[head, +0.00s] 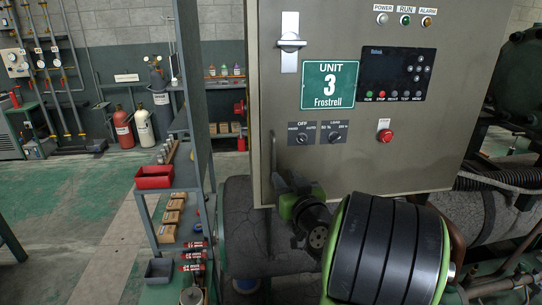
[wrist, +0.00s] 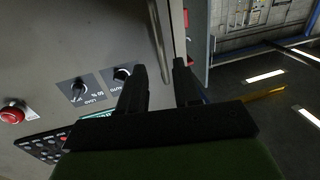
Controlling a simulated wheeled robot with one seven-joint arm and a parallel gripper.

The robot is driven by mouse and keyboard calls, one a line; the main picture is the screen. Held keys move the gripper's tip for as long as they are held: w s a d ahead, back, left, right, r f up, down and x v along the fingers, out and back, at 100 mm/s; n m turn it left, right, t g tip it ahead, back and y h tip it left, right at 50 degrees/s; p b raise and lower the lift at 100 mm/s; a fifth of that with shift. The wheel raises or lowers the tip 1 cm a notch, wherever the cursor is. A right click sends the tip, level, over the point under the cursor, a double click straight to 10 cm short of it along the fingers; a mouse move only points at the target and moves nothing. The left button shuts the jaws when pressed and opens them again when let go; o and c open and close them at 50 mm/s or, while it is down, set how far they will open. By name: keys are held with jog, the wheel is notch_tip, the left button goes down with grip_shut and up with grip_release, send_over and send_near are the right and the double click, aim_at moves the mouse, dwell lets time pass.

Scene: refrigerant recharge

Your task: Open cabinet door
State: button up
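The grey cabinet door (head: 350,170) carries a green "UNIT 3 Frostrell" sign, a display and knobs, and looks shut. A slim vertical bar handle (head: 274,155) stands near its left edge, and the handle (wrist: 158,45) also shows in the wrist view. A silver latch (head: 290,42) sits higher up on the door. My gripper (head: 287,182) is at the handle's lower end, in front of the door. In the wrist view my gripper (wrist: 160,80) is open, with the handle's end in line with the gap between its fingers. I cannot tell whether they touch.
A shelf rack (head: 185,150) with a red bin (head: 153,177) and small boxes stands left of the cabinet. A dark pipe (head: 245,225) runs below the door. Gas cylinders (head: 143,125) stand at the back left. Open floor lies at the left.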

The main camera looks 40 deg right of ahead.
aim_at(275, 163)
jog(key=p+x, duration=0.3)
jog(key=x, duration=0.6)
jog(key=shift+p, duration=0.3)
grip_shut()
